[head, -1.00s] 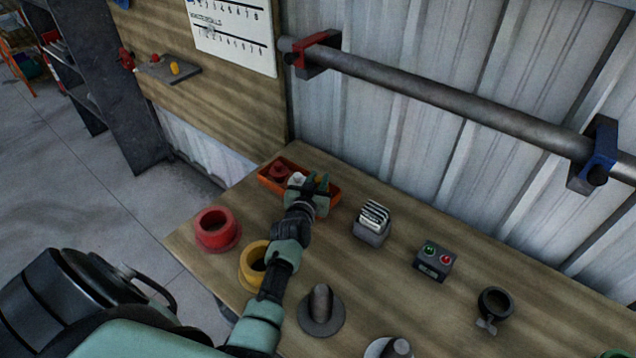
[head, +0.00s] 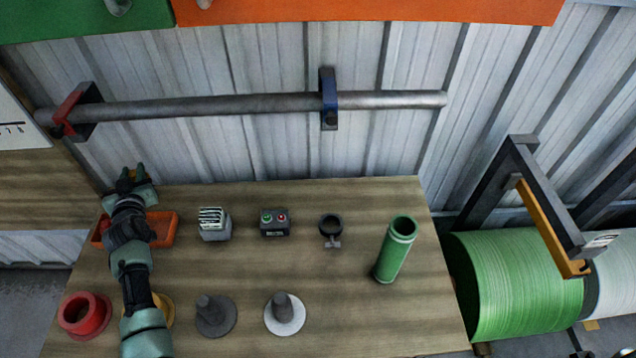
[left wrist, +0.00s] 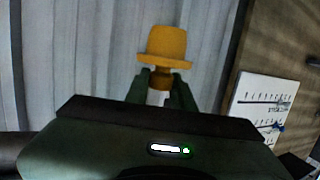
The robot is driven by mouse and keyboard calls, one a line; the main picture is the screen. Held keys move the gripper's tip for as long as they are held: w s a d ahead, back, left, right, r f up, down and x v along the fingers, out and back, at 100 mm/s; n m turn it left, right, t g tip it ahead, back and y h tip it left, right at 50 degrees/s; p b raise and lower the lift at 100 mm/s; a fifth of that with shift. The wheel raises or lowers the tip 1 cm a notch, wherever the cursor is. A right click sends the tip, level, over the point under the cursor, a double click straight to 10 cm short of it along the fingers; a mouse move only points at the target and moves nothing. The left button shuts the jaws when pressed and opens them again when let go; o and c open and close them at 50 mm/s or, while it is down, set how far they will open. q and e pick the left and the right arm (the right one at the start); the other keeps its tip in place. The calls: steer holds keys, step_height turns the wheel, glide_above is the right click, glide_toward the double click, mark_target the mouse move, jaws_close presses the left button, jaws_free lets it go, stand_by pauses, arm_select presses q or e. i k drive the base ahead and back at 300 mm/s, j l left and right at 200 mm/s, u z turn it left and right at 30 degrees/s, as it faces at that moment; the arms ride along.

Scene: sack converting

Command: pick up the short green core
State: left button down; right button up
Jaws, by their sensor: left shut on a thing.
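The green core (head: 393,255) is a hollow tube standing upright near the right end of the wooden table in the head view. My left gripper (head: 131,178) is at the far left of the table, well away from the core. It is shut on a small yellow plug, held above the back of the table. In the left wrist view the yellow plug (left wrist: 166,45) shows a wide brim and a narrow neck between the green fingertips. My right gripper is not in view.
The table (head: 340,295) also bears an orange tray (head: 164,228), a card holder (head: 214,224), a button box (head: 274,222), a dark ring clamp (head: 331,229), two spindles on round bases (head: 215,316) (head: 285,314), and a red ring (head: 84,315). A large green roll (head: 515,285) stands right of the table.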

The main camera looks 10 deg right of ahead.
mark_target(403, 229)
steer(key=z, duration=0.9)
